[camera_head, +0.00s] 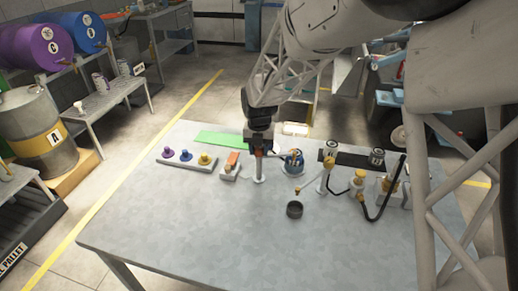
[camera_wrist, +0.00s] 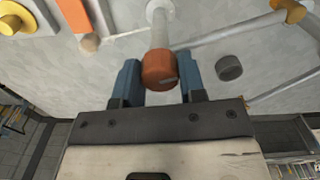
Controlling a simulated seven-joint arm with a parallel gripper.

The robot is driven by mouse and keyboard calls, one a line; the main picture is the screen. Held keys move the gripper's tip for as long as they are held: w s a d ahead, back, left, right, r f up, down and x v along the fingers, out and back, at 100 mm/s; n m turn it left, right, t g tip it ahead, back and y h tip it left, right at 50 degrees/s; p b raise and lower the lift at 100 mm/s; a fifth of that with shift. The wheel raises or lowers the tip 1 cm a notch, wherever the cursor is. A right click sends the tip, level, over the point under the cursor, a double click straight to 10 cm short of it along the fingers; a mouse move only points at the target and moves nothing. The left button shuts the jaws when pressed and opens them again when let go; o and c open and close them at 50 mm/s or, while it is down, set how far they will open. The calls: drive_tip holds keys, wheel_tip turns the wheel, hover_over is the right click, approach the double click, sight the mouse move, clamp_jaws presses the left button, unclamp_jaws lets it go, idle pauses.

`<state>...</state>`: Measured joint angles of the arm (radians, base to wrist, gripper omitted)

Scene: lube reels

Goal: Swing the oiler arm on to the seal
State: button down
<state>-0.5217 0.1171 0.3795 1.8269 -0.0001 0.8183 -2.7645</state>
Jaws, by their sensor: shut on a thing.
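My gripper (camera_wrist: 160,82) has its two blue fingers on either side of an orange-brown knob (camera_wrist: 159,68) and is shut on it. The knob tops a white upright post (camera_wrist: 158,12). In the head view my gripper (camera_head: 259,150) is at the top of this post (camera_head: 259,170), above the table. A pale bar (camera_wrist: 225,34) shows right of the post in the wrist view; whether it joins the post is unclear. A dark round cup-like piece (camera_head: 294,210) sits to the right and nearer; it also shows in the wrist view (camera_wrist: 229,67). I cannot tell which piece is the seal.
Left of the post are an orange-topped block (camera_head: 231,166) and a strip with purple, blue and yellow knobs (camera_head: 186,161). The table's front (camera_head: 200,235) is clear.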

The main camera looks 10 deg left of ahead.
drive_tip(key=shift+n, duration=0.7)
drive_tip(key=c, duration=0.7)
unclamp_jaws()
drive_tip(key=shift+r, duration=0.15)
drive_tip(key=shift+r, duration=3.8)
